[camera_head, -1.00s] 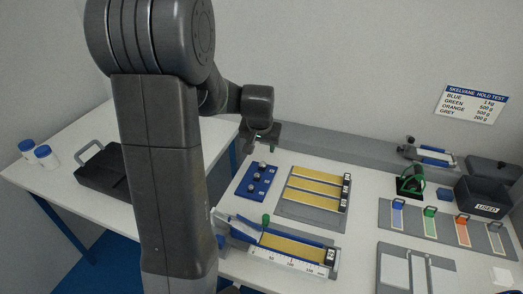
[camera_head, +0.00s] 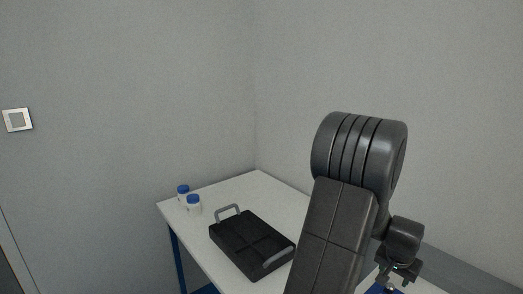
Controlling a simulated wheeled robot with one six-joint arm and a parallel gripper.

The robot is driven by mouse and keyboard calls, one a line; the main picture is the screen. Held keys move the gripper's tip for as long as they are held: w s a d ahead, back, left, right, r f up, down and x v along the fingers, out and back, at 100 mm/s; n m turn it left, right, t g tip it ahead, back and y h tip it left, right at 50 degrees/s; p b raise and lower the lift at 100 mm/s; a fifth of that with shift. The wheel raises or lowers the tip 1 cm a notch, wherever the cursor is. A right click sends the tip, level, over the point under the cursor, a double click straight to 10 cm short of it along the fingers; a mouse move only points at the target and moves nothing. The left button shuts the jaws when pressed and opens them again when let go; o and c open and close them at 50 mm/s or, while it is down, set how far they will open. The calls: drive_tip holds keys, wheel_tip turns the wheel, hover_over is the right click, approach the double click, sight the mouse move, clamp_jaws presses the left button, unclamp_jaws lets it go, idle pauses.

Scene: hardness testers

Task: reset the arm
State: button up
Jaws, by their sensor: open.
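My arm rises at the right of the view, with its upper joint above and its wrist folded down on the far right. My gripper (camera_head: 396,284) hangs low at the right, above the white bench, with its fingers pointing down. Its jaws are open and small in the picture. Something blue shows under it at the bottom edge, mostly cut off. Most of the bench with the test equipment is out of view.
A white table (camera_head: 229,188) stands at the centre in the corner of grey walls. A black case with grey handles (camera_head: 250,243) lies on it. Two white bottles with blue lids (camera_head: 194,206) stand at its left edge. A wall switch (camera_head: 17,120) is at far left.

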sight(390, 286)
drive_tip(key=shift+p+x, duration=0.35)
drive_tip(key=shift+x, duration=3.45)
drive_tip(key=shift+a, duration=0.1)
